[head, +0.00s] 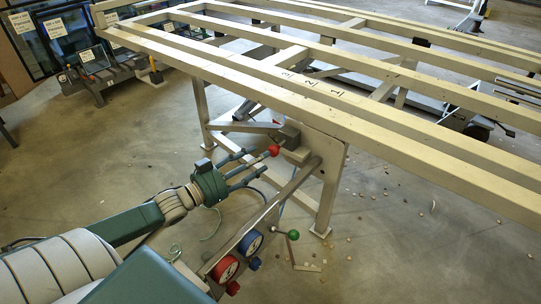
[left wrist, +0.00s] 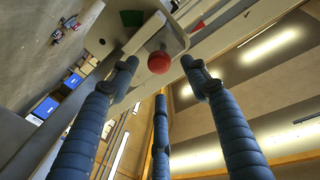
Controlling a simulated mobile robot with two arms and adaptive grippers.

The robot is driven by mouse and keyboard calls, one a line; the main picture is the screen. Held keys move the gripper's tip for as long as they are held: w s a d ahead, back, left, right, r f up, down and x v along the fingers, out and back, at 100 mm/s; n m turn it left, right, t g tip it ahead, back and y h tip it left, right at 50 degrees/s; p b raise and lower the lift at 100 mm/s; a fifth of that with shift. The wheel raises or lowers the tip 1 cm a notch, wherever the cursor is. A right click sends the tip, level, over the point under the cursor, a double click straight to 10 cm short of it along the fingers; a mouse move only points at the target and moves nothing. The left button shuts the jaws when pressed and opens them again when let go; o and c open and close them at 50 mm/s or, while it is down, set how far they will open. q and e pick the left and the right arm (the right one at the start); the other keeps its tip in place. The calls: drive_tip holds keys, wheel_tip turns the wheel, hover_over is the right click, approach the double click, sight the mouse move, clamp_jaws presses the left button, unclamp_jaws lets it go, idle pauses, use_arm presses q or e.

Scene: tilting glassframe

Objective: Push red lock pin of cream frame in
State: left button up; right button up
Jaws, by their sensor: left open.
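The red ball knob of the lock pin (head: 273,150) is at the side of the cream frame (head: 190,62), below its long front beam, by a grey block (head: 289,134). In the left wrist view the red knob (left wrist: 158,62) is near the top middle. My left gripper (head: 258,164) is open, its blue-grey fingers pointing right towards the knob. In the left wrist view its three fingers (left wrist: 160,85) are spread, with the knob between the two upper tips. I cannot tell whether any finger touches it. My right gripper is not in view.
A frame leg (head: 329,190) stands to the right. Small debris lies on the otherwise open floor (head: 430,240).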

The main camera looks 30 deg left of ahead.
sight(275, 150)
use_arm(q)
drive_tip(key=shift+b+x, duration=0.45)
drive_tip(key=shift+x, duration=2.15)
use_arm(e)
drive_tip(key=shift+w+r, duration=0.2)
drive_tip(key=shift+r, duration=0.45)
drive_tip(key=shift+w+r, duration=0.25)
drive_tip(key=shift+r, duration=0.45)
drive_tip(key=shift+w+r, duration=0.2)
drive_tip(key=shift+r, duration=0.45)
use_arm(q)
drive_tip(key=shift+c, duration=0.2)
clamp_jaws()
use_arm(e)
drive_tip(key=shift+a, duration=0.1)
